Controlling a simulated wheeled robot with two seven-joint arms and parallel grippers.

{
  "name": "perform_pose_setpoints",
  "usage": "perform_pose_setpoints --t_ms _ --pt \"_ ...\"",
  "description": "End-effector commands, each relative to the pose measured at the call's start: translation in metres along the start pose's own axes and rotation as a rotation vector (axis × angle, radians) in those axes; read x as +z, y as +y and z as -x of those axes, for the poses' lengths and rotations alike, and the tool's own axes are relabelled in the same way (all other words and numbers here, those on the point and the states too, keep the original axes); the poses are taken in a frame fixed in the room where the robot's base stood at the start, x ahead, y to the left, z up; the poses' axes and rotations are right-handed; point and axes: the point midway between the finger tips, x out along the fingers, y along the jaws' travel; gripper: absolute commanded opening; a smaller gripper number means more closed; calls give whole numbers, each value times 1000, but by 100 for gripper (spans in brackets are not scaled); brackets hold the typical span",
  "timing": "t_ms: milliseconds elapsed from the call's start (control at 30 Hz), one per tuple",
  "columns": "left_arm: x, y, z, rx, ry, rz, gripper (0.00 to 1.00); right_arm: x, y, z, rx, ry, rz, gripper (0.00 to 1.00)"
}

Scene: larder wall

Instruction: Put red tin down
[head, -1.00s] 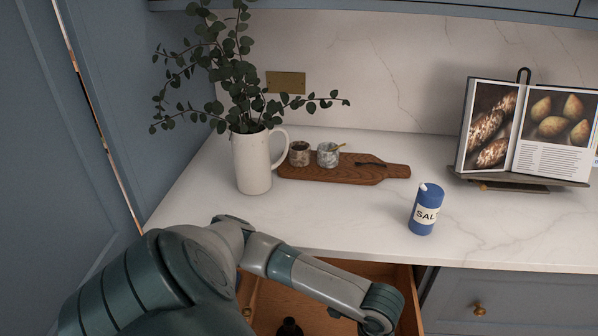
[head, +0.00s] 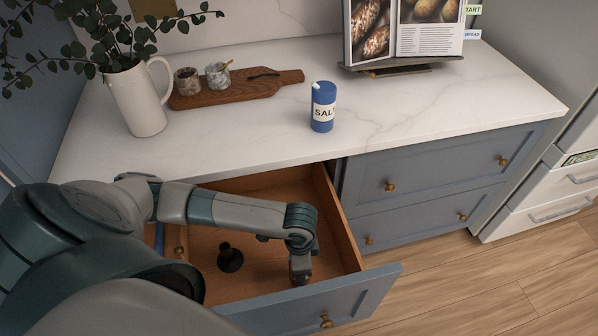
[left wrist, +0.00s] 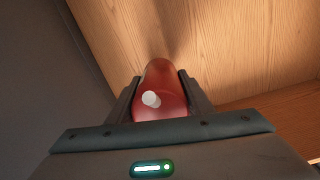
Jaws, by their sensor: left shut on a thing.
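The red tin (left wrist: 160,78) shows in the left wrist view, with a small white spout on its near end. My left gripper (left wrist: 159,86) is shut on it, one finger on each side. In the head view my left arm reaches over the open drawer (head: 347,225), and the left gripper (head: 300,268) points down inside it, near its right side. The tin is hidden in the head view. I cannot tell whether it touches the drawer floor. My right gripper is not in view.
A dark, round-based object (head: 230,259) stands in the drawer, left of the gripper. The drawer front (head: 330,300) and walls surround the hand. On the counter stand a blue salt tin (head: 322,107), a white jug (head: 135,100), a wooden board (head: 240,90) and a cookbook (head: 428,25).

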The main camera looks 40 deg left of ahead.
Motion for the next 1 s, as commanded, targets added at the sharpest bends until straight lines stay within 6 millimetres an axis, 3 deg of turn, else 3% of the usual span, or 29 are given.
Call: perform_pose_setpoints --t_ms 400,833,867,900,933,1000 --pt "1 0 -35 0 -1 1 20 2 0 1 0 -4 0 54" --pt "0 0 -40 0 0 0 20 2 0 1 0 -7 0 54" --pt "0 0 -40 0 0 0 49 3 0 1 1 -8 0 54" --pt "0 0 -40 0 0 0 58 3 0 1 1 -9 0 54" --pt "0 0 -40 0 0 -1 65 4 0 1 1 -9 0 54" --pt "0 0 -40 0 0 0 65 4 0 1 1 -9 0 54"
